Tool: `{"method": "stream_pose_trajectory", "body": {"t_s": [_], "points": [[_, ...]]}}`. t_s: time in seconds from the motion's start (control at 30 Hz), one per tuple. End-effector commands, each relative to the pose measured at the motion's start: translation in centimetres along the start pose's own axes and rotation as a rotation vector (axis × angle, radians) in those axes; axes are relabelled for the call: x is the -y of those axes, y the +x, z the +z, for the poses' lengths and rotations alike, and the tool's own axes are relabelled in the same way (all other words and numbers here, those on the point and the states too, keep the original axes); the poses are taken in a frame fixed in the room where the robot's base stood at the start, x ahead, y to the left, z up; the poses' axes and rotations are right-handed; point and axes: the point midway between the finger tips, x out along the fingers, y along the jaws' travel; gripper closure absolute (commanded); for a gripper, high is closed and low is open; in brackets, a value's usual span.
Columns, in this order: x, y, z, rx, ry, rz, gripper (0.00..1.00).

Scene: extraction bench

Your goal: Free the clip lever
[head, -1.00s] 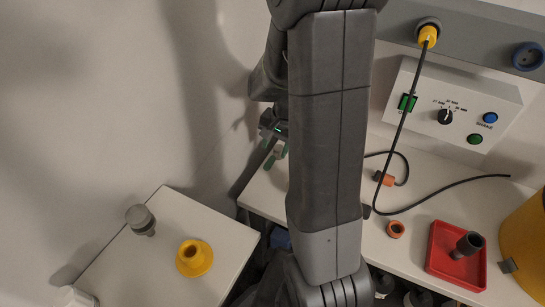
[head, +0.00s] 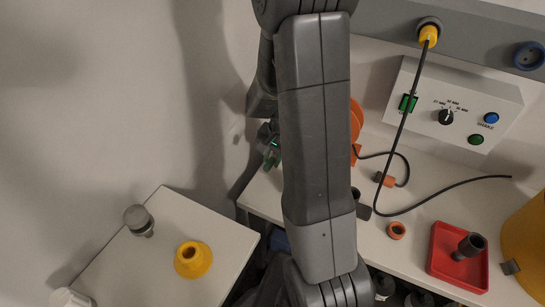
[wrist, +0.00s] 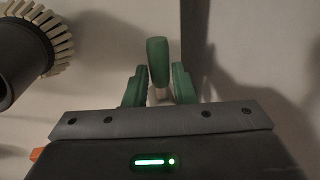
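In the wrist view a rounded green handle (wrist: 158,62), which looks like the clip lever, stands upright between the two green fingers of my gripper (wrist: 158,88). A pale part shows below it. The fingers are apart, one on each side of the handle; I cannot tell whether they touch it. In the head view my gripper (head: 271,150) is at the left end of the bench, mostly hidden behind my arm, and the handle cannot be made out there.
A dark cylinder with a pale toothed rim (wrist: 52,40) is close on the left in the wrist view. The bench (head: 415,185) holds a red tray (head: 444,262), a black cable (head: 405,120) and a control box (head: 455,105). A side table (head: 150,270) carries a yellow funnel-like part (head: 193,260).

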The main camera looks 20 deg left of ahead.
Motion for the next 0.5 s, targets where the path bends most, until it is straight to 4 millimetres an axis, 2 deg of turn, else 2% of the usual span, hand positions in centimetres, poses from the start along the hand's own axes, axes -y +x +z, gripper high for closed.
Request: {"method": "stream_pose_trajectory", "body": {"t_s": [0.27, 0.5], "points": [[-0.09, 0.0, -0.02, 0.003, -0.014, 0.0, 1.0], [-0.58, 0.03, -0.09, 0.023, -0.108, -0.001, 1.0]]}}
